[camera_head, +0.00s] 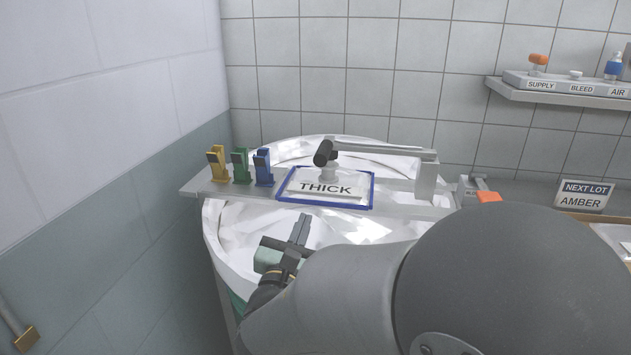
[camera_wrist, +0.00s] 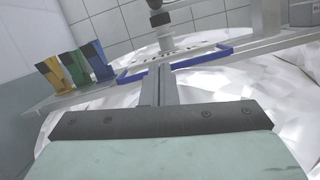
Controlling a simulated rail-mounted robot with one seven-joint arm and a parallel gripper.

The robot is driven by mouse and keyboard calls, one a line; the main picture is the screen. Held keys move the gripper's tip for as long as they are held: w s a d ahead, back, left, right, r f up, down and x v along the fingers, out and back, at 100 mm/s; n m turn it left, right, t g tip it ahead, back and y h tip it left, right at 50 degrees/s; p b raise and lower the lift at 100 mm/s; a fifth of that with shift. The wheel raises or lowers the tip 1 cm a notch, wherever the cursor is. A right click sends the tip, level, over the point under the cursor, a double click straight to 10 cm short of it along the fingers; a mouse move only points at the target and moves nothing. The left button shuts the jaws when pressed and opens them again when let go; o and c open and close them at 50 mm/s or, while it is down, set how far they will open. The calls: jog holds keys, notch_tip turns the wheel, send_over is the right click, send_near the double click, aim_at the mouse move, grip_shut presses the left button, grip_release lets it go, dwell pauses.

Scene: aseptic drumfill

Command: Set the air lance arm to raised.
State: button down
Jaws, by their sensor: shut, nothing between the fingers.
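What appears to be the air lance arm (camera_head: 385,149) is a light grey bar lying about level over the drum. It runs from a post (camera_head: 427,180) at right to a dark cylindrical knob (camera_head: 325,153) at left, above a pale fitting on the THICK board. In the wrist view the knob (camera_wrist: 160,19) is at the top edge, partly cut off. My gripper (camera_head: 301,228) is shut and empty, in front of and below the blue-framed THICK board (camera_head: 335,203), apart from the bar. In the wrist view my gripper's fingers (camera_wrist: 159,88) point toward the board.
A white-lined drum (camera_head: 225,240) stands under a grey shelf (camera_head: 200,187). Yellow (camera_head: 217,164), green (camera_head: 240,166) and blue (camera_head: 263,168) clips stand at its left end. A wall shelf (camera_head: 560,91) labelled SUPPLY, BLEED and AIR is at upper right. A NEXT LOT AMBER sign (camera_head: 584,195) stands at right.

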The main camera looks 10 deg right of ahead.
dwell(0.3)
jog(key=x, duration=0.9)
jog(key=shift+w+r+p, duration=0.15)
jog(key=shift+w+p, duration=0.1)
jog(key=shift+p, duration=0.15)
jog(key=r, duration=0.2)
jog(key=d+r+p, duration=0.1)
jog(key=r, duration=0.1)
jog(key=shift+w, duration=0.1)
